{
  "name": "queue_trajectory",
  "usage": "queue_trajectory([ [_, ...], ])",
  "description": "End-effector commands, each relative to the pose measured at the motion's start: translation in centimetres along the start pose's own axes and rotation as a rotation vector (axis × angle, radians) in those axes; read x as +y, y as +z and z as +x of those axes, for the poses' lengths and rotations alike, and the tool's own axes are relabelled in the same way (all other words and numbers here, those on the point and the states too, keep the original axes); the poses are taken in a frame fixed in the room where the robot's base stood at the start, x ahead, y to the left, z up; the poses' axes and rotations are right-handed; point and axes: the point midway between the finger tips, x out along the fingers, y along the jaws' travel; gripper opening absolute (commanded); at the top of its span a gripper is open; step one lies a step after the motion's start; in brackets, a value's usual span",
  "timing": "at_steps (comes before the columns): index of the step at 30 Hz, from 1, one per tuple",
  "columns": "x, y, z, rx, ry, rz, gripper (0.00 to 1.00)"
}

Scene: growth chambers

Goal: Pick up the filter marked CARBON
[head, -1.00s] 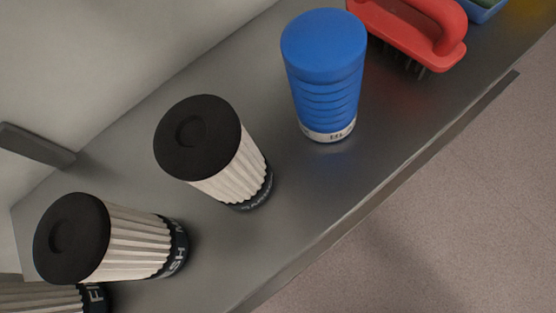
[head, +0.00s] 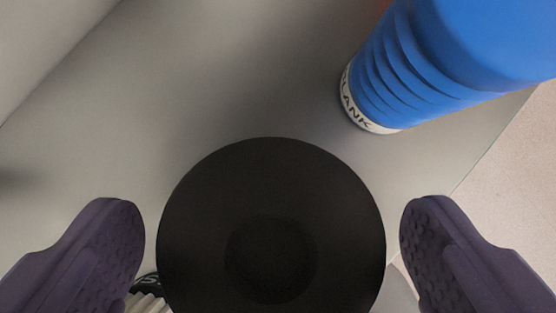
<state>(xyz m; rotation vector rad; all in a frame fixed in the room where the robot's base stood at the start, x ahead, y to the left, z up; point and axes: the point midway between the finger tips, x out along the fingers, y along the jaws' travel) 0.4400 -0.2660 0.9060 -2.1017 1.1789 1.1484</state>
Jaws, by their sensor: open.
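A filter with a round black cap (head: 272,190) stands in the lower middle of the view, seen from above. My gripper (head: 272,250) is open, with one purple finger to the left of the cap and one to the right. A gap shows between each finger and the cap.
A blue ribbed canister (head: 440,60) with a white band reading "LANK" stands at the upper right, close to the filter.

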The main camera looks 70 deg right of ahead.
Motion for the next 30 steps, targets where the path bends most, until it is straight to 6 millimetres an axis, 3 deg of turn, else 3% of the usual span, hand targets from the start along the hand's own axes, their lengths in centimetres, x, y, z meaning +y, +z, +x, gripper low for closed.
queue_trajectory([
  [3, -0.06, 0.19, 1.76, -0.001, 0.0, 0.001, 0.97],
  [11, -0.1, -0.02, 1.89, 0.0, -0.001, 0.0, 0.97],
  [19, -0.1, 0.01, 1.88, -0.001, -0.001, 0.0, 0.37],
  [30, -0.12, -0.34, 1.34, 0.0, -0.001, -0.001, 0.35],
])
